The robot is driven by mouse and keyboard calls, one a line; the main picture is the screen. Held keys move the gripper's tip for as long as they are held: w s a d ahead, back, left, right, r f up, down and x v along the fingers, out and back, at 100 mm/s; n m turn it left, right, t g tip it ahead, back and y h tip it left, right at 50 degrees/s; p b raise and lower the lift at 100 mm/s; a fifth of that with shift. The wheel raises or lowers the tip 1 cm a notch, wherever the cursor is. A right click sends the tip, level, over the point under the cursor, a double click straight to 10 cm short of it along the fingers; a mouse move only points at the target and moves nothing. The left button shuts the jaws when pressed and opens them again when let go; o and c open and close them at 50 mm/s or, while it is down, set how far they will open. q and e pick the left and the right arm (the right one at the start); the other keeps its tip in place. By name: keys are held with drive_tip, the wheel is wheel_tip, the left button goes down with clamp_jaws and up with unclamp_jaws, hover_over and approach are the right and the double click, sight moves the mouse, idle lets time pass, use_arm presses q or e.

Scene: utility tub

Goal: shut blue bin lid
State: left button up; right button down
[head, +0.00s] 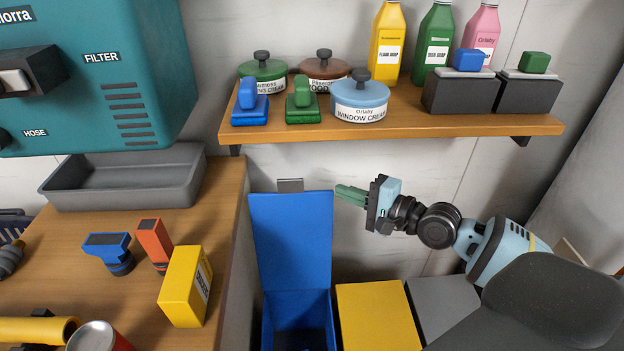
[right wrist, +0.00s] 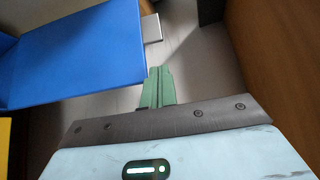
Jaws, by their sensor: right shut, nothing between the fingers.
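The blue bin (head: 300,318) stands on the floor to the right of the wooden counter, and its inside shows. Its blue lid (head: 291,240) stands up, raised open at the back, with a small grey tab (head: 290,185) at its top edge. My right gripper (head: 340,191) is shut and empty, with its green fingers close to the lid's upper right corner. In the right wrist view the fingers (right wrist: 157,70) are together beside the lid (right wrist: 75,50), near the tab (right wrist: 152,28); touch cannot be told. My left gripper is not in view.
A yellow bin lid (head: 378,317) and a grey one (head: 445,306) lie flat to the right of the blue bin. A wooden shelf (head: 400,122) with bottles, pots and brushes runs above. The counter (head: 215,225) edge is on the left.

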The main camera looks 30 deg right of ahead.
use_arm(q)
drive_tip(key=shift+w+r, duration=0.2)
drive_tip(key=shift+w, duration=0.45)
use_arm(e)
drive_tip(key=x, duration=0.9)
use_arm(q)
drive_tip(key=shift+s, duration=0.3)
use_arm(e)
drive_tip(key=shift+w, duration=0.1)
